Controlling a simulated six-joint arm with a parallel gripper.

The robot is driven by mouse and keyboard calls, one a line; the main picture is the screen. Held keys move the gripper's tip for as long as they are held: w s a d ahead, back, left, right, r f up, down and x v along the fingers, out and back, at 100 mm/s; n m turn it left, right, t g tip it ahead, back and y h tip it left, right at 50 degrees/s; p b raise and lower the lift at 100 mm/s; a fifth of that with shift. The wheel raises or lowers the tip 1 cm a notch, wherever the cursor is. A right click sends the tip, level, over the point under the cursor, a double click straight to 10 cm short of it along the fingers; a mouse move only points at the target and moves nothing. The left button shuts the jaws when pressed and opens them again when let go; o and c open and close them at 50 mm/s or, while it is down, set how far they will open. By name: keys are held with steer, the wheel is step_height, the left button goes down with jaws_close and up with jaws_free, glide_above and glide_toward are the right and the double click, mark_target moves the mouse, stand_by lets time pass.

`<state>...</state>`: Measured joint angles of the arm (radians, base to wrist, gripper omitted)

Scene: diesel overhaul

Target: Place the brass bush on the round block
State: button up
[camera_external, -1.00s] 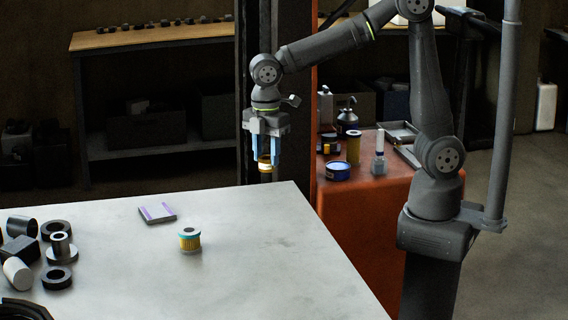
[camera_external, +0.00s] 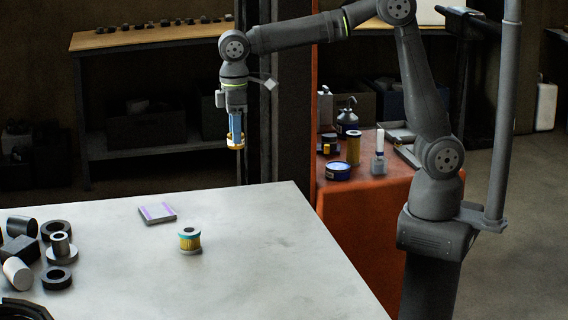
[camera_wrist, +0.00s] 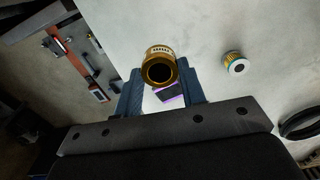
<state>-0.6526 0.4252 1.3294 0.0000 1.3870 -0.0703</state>
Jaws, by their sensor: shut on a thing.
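I cannot tell for sure which part is the round block. A yellow cylinder with a teal top (camera_external: 190,240) stands upright alone near the table's middle; it also shows at the right of the wrist view (camera_wrist: 234,63). Several round dark and grey parts (camera_external: 60,249) sit at the table's left.
A flat plate with purple strips (camera_external: 157,213) lies on the white table (camera_external: 270,245), partly hidden behind my bush in the wrist view. A dark post (camera_external: 286,90) rises behind the table. A red cabinet (camera_external: 380,195) with bottles and tins stands at the right. The table's right part is clear.

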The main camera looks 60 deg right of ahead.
steer(key=w+d+f, duration=0.1)
steer(key=d+f, duration=0.2)
steer(key=d, duration=0.4)
steer(key=w+d+f+n, duration=0.1)
steer(key=d+f, duration=0.2)
steer(key=d, duration=0.4)
steer(key=w+d+f, duration=0.1)
steer(key=d+f, duration=0.1)
steer(key=d, duration=0.5)
steer(key=s+d+f+n, duration=0.1)
steer(key=s+d+f, duration=0.2)
steer(key=d, duration=0.4)
steer(key=s+d+f, duration=0.2)
steer(key=s+d, duration=0.1)
steer(key=d, duration=0.5)
steer(key=s+d+f+n, duration=0.1)
steer(key=s+d+f, duration=0.25)
steer(key=d, duration=0.35)
steer(key=w+d+r+m, duration=0.2)
steer(key=d+m, duration=0.2)
steer(key=d, duration=0.8)
steer(key=w+d+r+m, duration=0.2)
steer(key=d+m, duration=0.2)
steer(key=d, duration=0.7)
steer(key=w+d+r+m, duration=0.3)
steer(key=d+m, duration=0.1)
steer(key=d, duration=0.8)
glide_above(329, 135)
step_height(329, 135, down, 7)
steer(key=shift+f, duration=2.05)
